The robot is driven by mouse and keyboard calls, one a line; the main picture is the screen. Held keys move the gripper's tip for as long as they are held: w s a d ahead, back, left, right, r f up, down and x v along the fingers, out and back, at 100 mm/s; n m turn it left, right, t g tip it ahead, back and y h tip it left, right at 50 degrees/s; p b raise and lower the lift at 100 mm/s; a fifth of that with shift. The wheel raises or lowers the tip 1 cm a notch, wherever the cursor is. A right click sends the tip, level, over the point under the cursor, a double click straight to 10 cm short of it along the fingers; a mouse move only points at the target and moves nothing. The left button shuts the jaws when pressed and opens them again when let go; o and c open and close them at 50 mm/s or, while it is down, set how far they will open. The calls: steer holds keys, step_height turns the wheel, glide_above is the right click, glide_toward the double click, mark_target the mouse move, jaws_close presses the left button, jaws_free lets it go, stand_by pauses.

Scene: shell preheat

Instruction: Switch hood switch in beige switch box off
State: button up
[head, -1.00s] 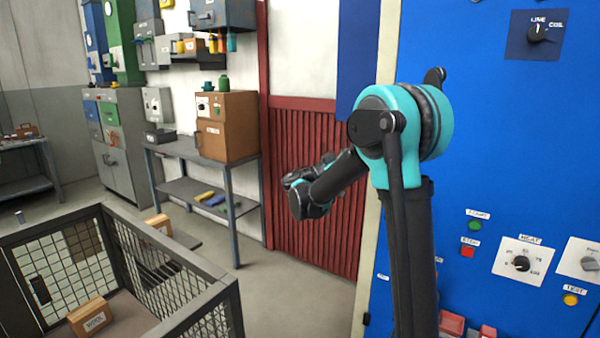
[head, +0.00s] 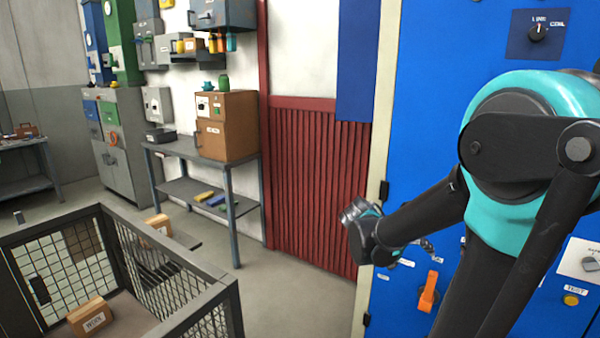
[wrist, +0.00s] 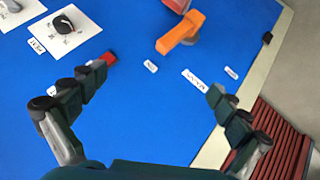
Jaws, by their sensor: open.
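I cannot clearly make out a hood switch in a beige switch box. In the head view a brown box (head: 226,126) with a small pale panel of buttons stands on the grey table at the left, and its labels are too small to read. My gripper (wrist: 158,82) is open and empty in the wrist view. Its fingers are spread in front of the blue panel (wrist: 120,115), near small white labels and a red button (wrist: 108,58). In the head view my arm's links hide part of the panel.
An orange lever (head: 428,292) sticks out of the blue panel near my arm; it also shows in the wrist view (wrist: 180,33). A dark dial (head: 537,33) sits high on the panel. A mesh-sided cart (head: 175,265) stands at lower left. Open floor lies before the red ribbed panel (head: 312,180).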

steer(key=s+a+f+n+t+y, duration=0.1)
steer(key=s+a+f+n+y, duration=0.3)
steer(key=s+a+f+y, duration=0.5)
steer(key=s+a+f, duration=0.2)
steer(key=a, duration=0.1)
steer(key=shift+s, duration=0.15)
